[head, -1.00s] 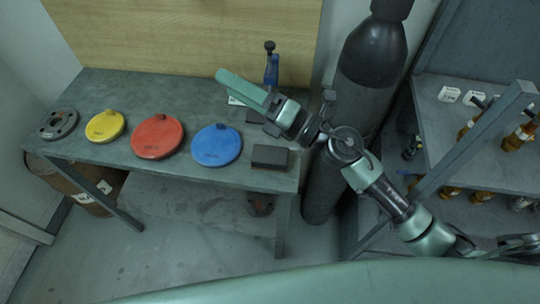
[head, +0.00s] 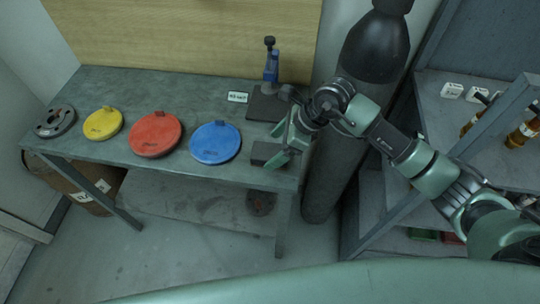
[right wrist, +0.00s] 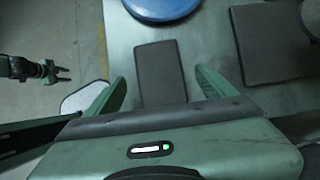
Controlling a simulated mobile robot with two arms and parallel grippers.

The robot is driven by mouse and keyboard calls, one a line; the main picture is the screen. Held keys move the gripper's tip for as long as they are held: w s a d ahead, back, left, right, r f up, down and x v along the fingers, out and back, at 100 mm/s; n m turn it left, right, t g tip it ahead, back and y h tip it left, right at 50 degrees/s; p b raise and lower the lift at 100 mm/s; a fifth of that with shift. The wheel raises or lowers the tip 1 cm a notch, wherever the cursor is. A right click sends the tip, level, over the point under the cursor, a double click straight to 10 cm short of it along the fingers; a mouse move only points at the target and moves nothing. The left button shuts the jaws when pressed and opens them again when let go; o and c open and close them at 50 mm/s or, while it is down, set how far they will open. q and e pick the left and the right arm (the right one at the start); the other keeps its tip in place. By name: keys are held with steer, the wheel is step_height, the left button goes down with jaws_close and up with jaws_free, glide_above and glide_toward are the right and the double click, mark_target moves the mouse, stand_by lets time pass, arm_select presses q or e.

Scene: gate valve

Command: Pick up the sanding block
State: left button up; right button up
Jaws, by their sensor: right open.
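The sanding block is the dark grey rectangular block (head: 262,151) near the front right corner of the workbench (head: 190,178). It lies flat on the bench top. My right gripper (head: 278,143) is open and empty, its fingers spread above and around the block's right end in the head view. In the right wrist view the block (right wrist: 160,70) lies ahead, centred between the two open green fingers, its near end partly hidden by my gripper body. What seems to be my left gripper (right wrist: 58,73) shows small at the left of the right wrist view, away from the bench.
A blue disc (head: 215,142) lies left of the block, with red (head: 155,134) and yellow (head: 103,123) discs further left. Behind the block stands a blue post on a dark base (head: 264,108). A tall dark cylinder (head: 330,170) stands close right of the bench.

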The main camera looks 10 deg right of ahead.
mark_target(270, 151)
steer(key=shift+b+x, duration=0.45)
steer(key=shift+x, duration=1.1)
steer(key=shift+c, duration=0.2)
steer(key=c, duration=1.6)
